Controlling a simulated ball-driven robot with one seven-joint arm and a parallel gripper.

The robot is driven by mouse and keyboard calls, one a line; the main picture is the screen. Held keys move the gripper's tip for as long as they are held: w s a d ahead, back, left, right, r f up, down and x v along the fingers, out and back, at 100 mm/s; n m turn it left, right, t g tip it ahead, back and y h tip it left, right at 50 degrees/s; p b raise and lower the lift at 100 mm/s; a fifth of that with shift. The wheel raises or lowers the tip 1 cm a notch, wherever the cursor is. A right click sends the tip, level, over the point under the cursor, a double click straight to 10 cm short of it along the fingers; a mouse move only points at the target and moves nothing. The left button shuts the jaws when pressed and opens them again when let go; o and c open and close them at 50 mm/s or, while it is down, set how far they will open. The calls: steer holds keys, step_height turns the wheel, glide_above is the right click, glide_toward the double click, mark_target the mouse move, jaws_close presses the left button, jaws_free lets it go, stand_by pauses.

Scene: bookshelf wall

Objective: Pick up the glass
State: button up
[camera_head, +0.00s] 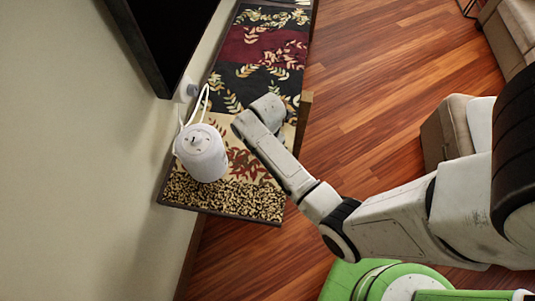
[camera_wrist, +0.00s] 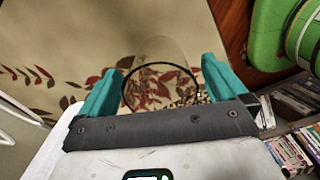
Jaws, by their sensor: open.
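The glass (camera_wrist: 160,86) is clear, with a dark round rim, and shows in the wrist view between my gripper's two teal fingers. It stands on a patterned cloth with red and brown leaves. My gripper (camera_wrist: 164,70) is open, one finger on each side of the glass, with a small gap visible on both sides. I cannot tell how deep the fingers reach along it. In the head view the end of my arm (camera_head: 264,113) is over the right edge of the cloth-covered shelf (camera_head: 240,205), and hides the glass and the fingers.
A white kettle-like appliance (camera_head: 201,152) with a looped white handle or cord stands left of my arm, near the wall. A dark screen (camera_head: 165,40) hangs on the wall. Several cases or books (camera_wrist: 290,145) sit below at right. Wooden floor (camera_head: 375,90) lies open to the right.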

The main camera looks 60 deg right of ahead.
steer(key=shift+f, duration=0.5)
steer(key=c, duration=1.2)
